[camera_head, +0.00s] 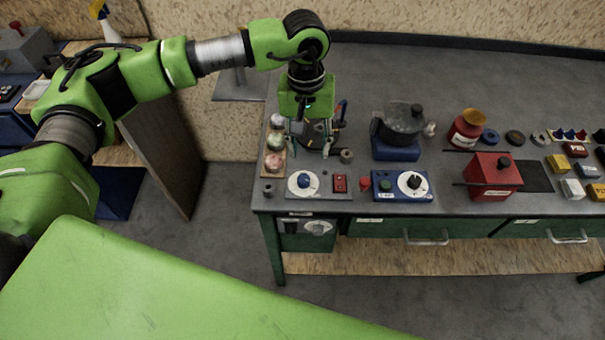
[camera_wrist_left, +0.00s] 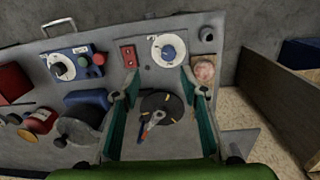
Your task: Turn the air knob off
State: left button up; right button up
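A white dial with a blue knob (camera_head: 304,181) sits on a grey panel at the left front of the workbench. The dial also shows in the wrist view (camera_wrist_left: 168,51), at the top, beyond my fingers. A second white dial with a black knob (camera_head: 412,182) is on a blue panel to its right; it shows in the wrist view too (camera_wrist_left: 62,67). I cannot read which is the air knob. My left gripper (camera_head: 312,142) points down over the bench, behind the blue knob and apart from it. In the wrist view its fingers (camera_wrist_left: 161,94) are spread, with nothing held.
A dark round disc (camera_wrist_left: 161,107) with orange marks lies below my left fingers. A red switch block (camera_head: 340,183) is beside the blue knob. A dark pot (camera_head: 403,122) and a red box (camera_head: 492,176) stand further right. Round items (camera_head: 274,162) line the bench's left edge.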

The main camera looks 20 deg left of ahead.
aim_at(303, 179)
pick_arm(q)
jog(key=shift+y, duration=0.3)
jog(key=f+p, duration=0.1)
jog(key=f, duration=0.3)
jog(key=a+f+p, duration=0.1)
jog(key=f+p, duration=0.1)
jog(key=f, duration=0.2)
jog(key=f+p, duration=0.1)
jog(key=f, duration=0.3)
jog(key=shift+w+a+p, duration=0.15)
jog(key=shift+p, duration=0.2)
jog(key=shift+f, duration=0.7)
jog(key=c, duration=1.1)
